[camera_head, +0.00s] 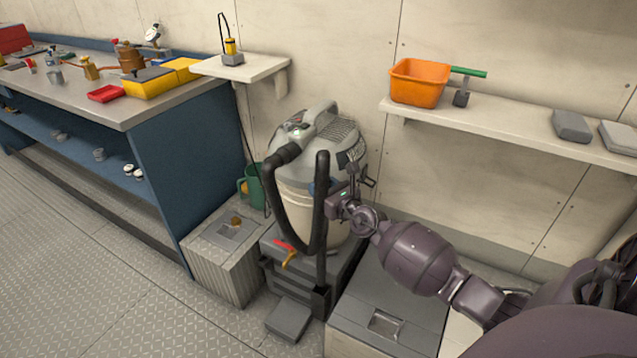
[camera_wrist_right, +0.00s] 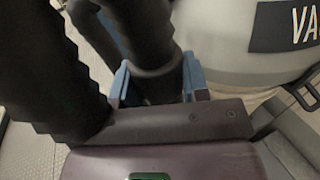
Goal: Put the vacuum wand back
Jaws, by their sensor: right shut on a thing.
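The black vacuum wand (camera_head: 322,225) stands nearly upright in front of the vacuum. My right gripper (camera_head: 327,190) is shut on its upper part. In the right wrist view the blue fingertips (camera_wrist_right: 158,85) sit on both sides of the dark tube (camera_wrist_right: 150,40). The wand's lower end meets a dark bracket-like piece (camera_head: 320,299) by the grey case; I cannot tell whether it is seated in it. The ribbed hose (camera_head: 277,200) loops from the wand top to the grey and cream vacuum (camera_head: 298,203). My left gripper is not in view.
The vacuum stands on a dark grey case (camera_head: 268,280). A ribbed bin (camera_head: 215,278) is left of it, a lidded box (camera_head: 365,340) right, and a flat grey block (camera_head: 289,319) in front. A shelf (camera_head: 500,122) holds an orange bucket (camera_head: 418,83). Floor at left is clear.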

